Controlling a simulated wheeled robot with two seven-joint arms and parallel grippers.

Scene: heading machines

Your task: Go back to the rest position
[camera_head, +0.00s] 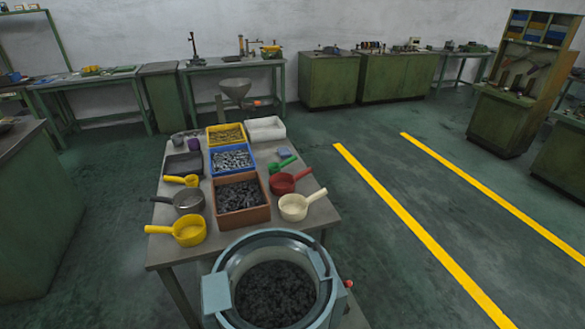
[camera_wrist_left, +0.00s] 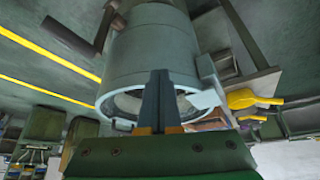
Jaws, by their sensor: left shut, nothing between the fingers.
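My left gripper (camera_wrist_left: 160,80) shows only in the left wrist view. Its two dark fingers are together with nothing between them. That view appears upside down. The grey-blue round feeder bowl (camera_wrist_left: 150,50) stands behind the fingers there; I cannot tell the gap between them. In the head view the bowl (camera_head: 223,291) is at the bottom centre, filled with dark small parts. Neither arm nor gripper shows in the head view. My right gripper is in no view.
A table (camera_head: 164,252) behind the bowl holds a brown bin (camera_head: 240,220), a blue bin (camera_head: 232,175), a yellow bin (camera_head: 226,142) and several scoops, including a yellow one (camera_head: 190,232). A green cabinet (camera_head: 30,220) stands at left. Open floor with yellow lines (camera_head: 420,244) lies right.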

